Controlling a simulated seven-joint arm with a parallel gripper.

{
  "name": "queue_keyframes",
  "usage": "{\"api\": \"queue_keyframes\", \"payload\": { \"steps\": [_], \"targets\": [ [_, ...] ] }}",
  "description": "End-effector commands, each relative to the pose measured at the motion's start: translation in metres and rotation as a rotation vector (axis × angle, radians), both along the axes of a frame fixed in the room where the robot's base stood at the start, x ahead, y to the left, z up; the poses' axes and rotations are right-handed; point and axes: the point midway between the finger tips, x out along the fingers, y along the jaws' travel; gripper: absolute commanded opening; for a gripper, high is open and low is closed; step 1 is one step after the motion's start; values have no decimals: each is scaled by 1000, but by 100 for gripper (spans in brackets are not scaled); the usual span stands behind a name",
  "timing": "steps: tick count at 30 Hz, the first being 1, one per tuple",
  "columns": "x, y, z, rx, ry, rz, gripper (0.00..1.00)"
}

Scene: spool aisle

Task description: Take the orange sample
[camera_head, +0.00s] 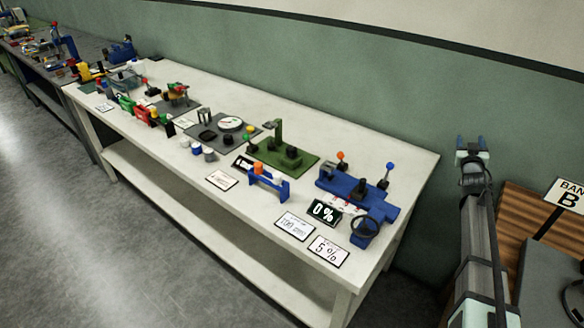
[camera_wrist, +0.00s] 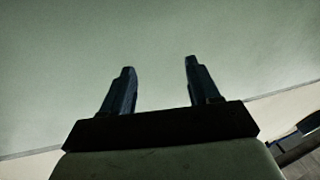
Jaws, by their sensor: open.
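A small blue rack (camera_head: 283,188) stands near the front edge of the white table. My gripper (camera_head: 471,143) is raised at the right, beyond the table's right end and well apart from the rack. In the wrist view my gripper (camera_wrist: 159,68) has its two dark fingers spread, with only plain wall behind them.
A blue fixture with levers (camera_head: 350,185) and a 0% display (camera_head: 324,211) stand right of the rack. A green fixture (camera_head: 285,155) is behind it. White cards (camera_head: 294,226) lie in front. A wooden panel with a sign (camera_head: 567,194) stands at the far right.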

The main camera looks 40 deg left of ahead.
Motion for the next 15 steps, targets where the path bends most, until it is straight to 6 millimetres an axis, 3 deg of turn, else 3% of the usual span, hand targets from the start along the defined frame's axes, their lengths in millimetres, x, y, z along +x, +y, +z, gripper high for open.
{"api": "queue_keyframes", "payload": {
  "steps": [5,11,15],
  "targets": [
    [1,35,26,-8,13,13,61],
    [-12,84,31,-23,101,22,61],
    [-29,130,32,-42,190,38,61]
  ]
}}
